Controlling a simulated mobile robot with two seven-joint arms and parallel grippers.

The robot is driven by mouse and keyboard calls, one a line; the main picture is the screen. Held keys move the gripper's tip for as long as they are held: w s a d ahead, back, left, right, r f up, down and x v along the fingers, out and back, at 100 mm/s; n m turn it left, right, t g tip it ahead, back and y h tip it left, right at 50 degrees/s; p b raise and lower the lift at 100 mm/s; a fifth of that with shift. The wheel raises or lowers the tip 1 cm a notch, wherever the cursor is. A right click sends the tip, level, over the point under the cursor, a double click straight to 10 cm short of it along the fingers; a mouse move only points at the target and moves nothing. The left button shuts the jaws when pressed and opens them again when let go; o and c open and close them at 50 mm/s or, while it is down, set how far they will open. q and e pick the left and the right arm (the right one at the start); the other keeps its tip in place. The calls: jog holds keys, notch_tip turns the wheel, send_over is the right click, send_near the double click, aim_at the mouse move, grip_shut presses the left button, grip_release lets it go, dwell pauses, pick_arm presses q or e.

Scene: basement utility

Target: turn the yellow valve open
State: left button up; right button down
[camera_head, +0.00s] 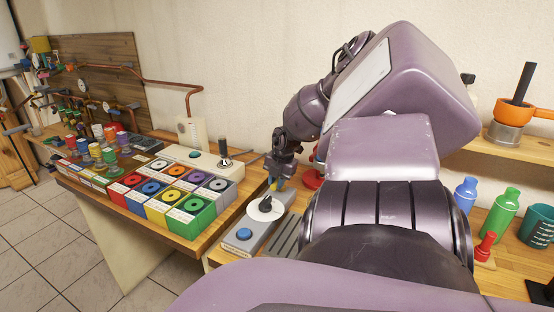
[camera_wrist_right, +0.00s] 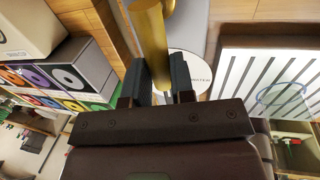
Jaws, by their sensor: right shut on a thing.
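My right gripper (camera_head: 273,184) reaches down from the right arm, just above a grey box with a white dial. In the right wrist view, the fingers (camera_wrist_right: 168,82) are shut on a yellow-gold cylinder (camera_wrist_right: 149,35), which extends beyond them. A small yellow bit shows at the fingertips in the head view. I cannot tell whether this cylinder is part of a valve. At the far left, copper pipes (camera_head: 165,84) with gauges and small coloured handles run along a wooden board; a yellow piece (camera_head: 40,45) shows there, too small to identify. My left gripper is not in view.
The grey box (camera_head: 262,245) has a black knob and a blue button (camera_head: 244,234). Coloured bins (camera_head: 190,217) and several spools crowd the left bench. Bottles (camera_head: 503,210) and a cup stand at the right. My right arm hides the middle bench.

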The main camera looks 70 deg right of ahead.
jog(key=c, duration=1)
grip_release()
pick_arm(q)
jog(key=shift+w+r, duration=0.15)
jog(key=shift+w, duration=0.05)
pick_arm(e)
jog(key=shift+s+r, duration=0.1)
jog(key=shift+r, duration=0.4)
pick_arm(q)
jog(key=p, duration=0.1)
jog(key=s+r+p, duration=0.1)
jog(key=p, duration=0.1)
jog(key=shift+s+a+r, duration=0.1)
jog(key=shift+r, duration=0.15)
pick_arm(e)
jog(key=r, duration=0.3)
jog(key=s+r, duration=0.1)
jog(key=r, duration=0.2)
jog(key=s+r, duration=0.1)
jog(key=r, duration=0.2)
jog(key=shift+a+r, duration=0.2)
jog(key=shift+r, duration=0.1)
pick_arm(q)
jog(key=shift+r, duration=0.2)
